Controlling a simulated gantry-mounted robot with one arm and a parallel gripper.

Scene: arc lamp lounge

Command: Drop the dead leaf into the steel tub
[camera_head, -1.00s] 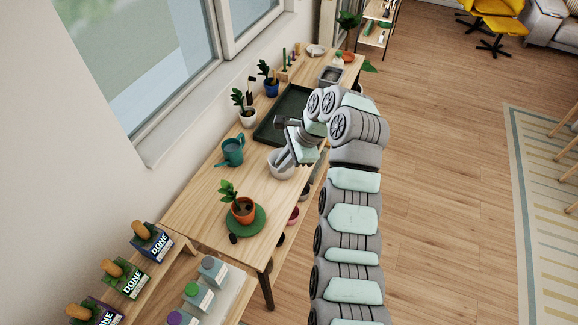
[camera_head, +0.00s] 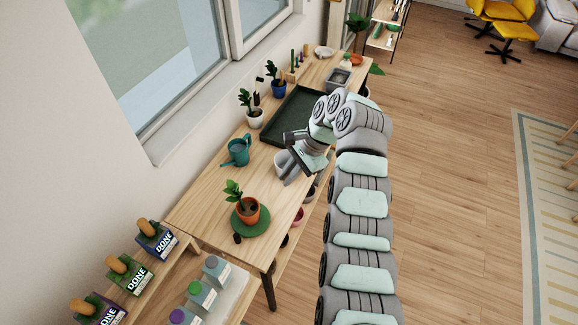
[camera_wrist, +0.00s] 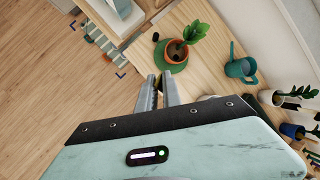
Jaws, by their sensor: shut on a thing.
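My gripper (camera_head: 289,181) is over the table in front of a pale round pot, its fingers close together. In the wrist view my gripper (camera_wrist: 160,76) points toward the potted plant. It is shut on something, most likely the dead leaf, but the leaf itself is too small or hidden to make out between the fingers. A grey metal-looking tub (camera_head: 338,79), likely the steel tub, stands at the far end of the table, well beyond my gripper.
An orange pot (camera_head: 247,213) with a plant stands on a green mat (camera_head: 262,227), a small dark lump (camera_head: 237,238) at its edge. A teal watering can (camera_head: 238,153), the pale pot (camera_head: 282,163) and a dark tray (camera_head: 283,120) lie farther along. Boxes and bottles stand nearer.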

